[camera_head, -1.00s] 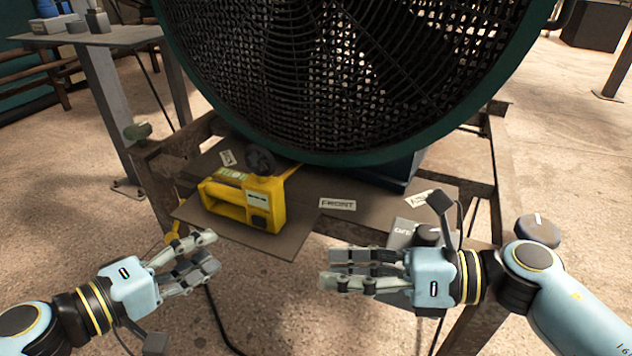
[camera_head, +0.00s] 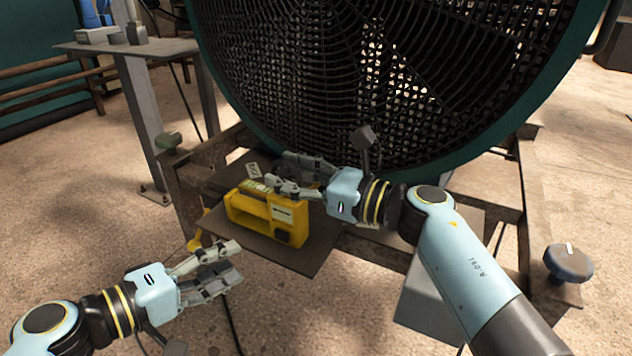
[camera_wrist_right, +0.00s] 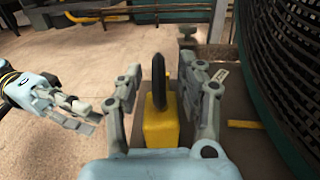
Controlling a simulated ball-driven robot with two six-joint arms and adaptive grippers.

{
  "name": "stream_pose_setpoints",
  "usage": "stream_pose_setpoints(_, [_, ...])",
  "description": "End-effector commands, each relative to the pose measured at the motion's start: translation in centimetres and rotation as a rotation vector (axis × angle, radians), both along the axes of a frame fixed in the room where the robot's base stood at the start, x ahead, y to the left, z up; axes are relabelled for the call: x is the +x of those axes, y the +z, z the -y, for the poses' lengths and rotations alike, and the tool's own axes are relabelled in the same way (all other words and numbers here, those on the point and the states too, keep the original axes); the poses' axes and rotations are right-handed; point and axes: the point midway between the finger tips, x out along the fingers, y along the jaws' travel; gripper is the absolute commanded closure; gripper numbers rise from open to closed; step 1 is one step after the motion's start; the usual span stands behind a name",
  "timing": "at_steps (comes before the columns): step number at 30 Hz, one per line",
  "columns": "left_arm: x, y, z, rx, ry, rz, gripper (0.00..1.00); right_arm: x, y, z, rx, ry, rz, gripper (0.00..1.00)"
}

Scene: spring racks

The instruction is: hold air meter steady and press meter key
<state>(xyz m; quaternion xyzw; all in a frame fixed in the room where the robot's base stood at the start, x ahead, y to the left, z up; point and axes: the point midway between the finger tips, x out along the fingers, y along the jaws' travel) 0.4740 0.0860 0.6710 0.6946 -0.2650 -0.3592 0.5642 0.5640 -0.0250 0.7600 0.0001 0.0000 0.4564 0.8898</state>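The yellow air meter (camera_head: 262,219) sits on the board below the big fan, with its handle side facing me. In the right wrist view, the meter (camera_wrist_right: 160,127) and its dark round wheel (camera_wrist_right: 160,82) lie between my right gripper's fingers. My right gripper (camera_head: 288,177) is open at the meter's top, its fingers on either side of the wheel; I cannot tell whether they touch it. My left gripper (camera_head: 238,262) is open and empty, in front of and below the board, apart from the meter.
The large fan (camera_head: 400,80) with its green rim rises close behind the meter. A dark blue knob (camera_head: 568,262) stands at the frame's right. A side table (camera_head: 150,47) stands at the back left.

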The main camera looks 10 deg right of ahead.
Motion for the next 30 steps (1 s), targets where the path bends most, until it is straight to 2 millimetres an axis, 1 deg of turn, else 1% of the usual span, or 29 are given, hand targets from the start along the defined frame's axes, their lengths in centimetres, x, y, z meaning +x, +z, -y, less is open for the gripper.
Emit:
stream_pose_setpoints(1, [0.0, 0.0, 0.0, 0.0, 0.0, 0.0, 0.62, 0.37, 0.03, -0.55, 0.001, 0.001, 0.0, 0.62])
stream_pose_setpoints(3, [0.0, 0.0, 0.0, 0.0, 0.0, 0.0, 0.62, 0.71, 0.0, -1.03, 0.0, 0.001, 0.0, 0.62])
stream_pose_setpoints(6, [0.0, 0.0, 0.0, 0.0, 0.0, 0.0, 0.62, 0.97, -0.02, -1.41, 0.0, 0.001, 0.0, 0.62])
stream_pose_setpoints(14, [0.0, 0.0, 0.0, 0.0, 0.0, 0.0, 0.62, 1.03, -0.04, -1.52, -0.001, 0.001, -0.001, 0.62])
stream_pose_setpoints(17, [0.0, 0.0, 0.0, 0.0, 0.0, 0.0, 0.62, 1.03, -0.04, -1.5, -0.001, 0.001, -0.001, 0.72])
stream_pose_setpoints(23, [0.0, 0.0, 0.0, 0.0, 0.0, 0.0, 0.62, 1.02, -0.05, -1.49, -0.001, 0.001, -0.001, 0.98])
stream_pose_setpoints(24, [0.0, 0.0, 0.0, 0.0, 0.0, 0.0, 0.62, 1.02, -0.05, -1.49, -0.001, 0.001, -0.001, 1.0])
stream_pose_setpoints(30, [0.0, 0.0, 0.0, 0.0, 0.0, 0.0, 0.62, 1.02, -0.05, -1.49, -0.001, 0.001, -0.001, 1.0])
